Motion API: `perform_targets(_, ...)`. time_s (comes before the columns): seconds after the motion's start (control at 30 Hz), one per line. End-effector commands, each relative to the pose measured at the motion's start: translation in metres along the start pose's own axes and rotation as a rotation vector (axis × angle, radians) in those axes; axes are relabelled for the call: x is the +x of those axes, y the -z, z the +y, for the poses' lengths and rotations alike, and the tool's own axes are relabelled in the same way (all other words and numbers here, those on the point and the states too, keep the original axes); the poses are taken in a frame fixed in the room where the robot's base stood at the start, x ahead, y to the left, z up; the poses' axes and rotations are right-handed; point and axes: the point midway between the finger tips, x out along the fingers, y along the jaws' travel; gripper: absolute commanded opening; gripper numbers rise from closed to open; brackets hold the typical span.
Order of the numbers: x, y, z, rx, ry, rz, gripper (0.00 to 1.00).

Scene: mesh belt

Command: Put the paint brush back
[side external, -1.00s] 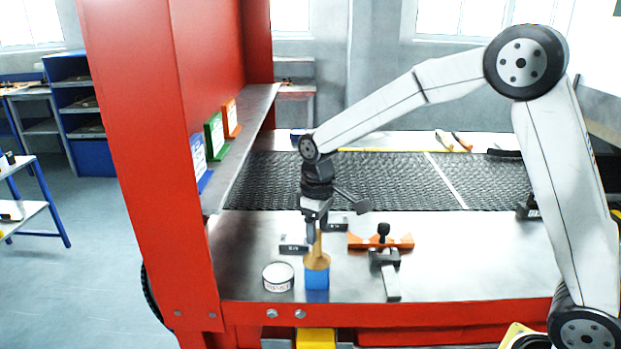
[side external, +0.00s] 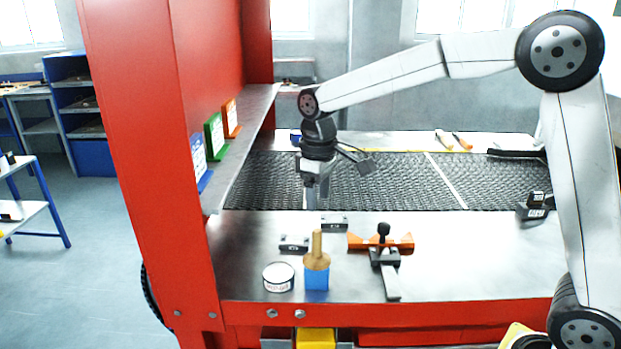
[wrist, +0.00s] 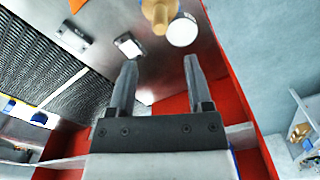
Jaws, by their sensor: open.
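The paint brush (side external: 317,262) stands upright at the front of the metal bench, its wooden handle up and its lower part blue. In the wrist view the brush's wooden handle (wrist: 160,20) shows at the top edge, beyond the fingertips. My gripper (side external: 311,200) hangs above and behind the brush, apart from it, over the bench near the mesh belt. In the wrist view my gripper (wrist: 160,62) is open, with nothing between its two fingers. Whether the blue part is a holder or part of the brush I cannot tell.
A round white-topped tin (side external: 278,277) stands just left of the brush. Small dark blocks (side external: 294,243) lie behind it. An orange fixture with a black knob (side external: 381,243) is to the right. The red post (side external: 150,170) and shelf (side external: 240,140) bound the left.

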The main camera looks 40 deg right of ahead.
Motion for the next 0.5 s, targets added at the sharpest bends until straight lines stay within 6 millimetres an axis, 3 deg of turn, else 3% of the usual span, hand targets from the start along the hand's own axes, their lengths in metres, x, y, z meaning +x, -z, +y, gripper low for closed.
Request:
perform_targets(0.33,0.003,-0.003,0.000,0.007,-0.001,0.005,0.65)
perform_targets(0.5,0.016,-0.015,0.000,0.034,-0.006,0.023,0.65)
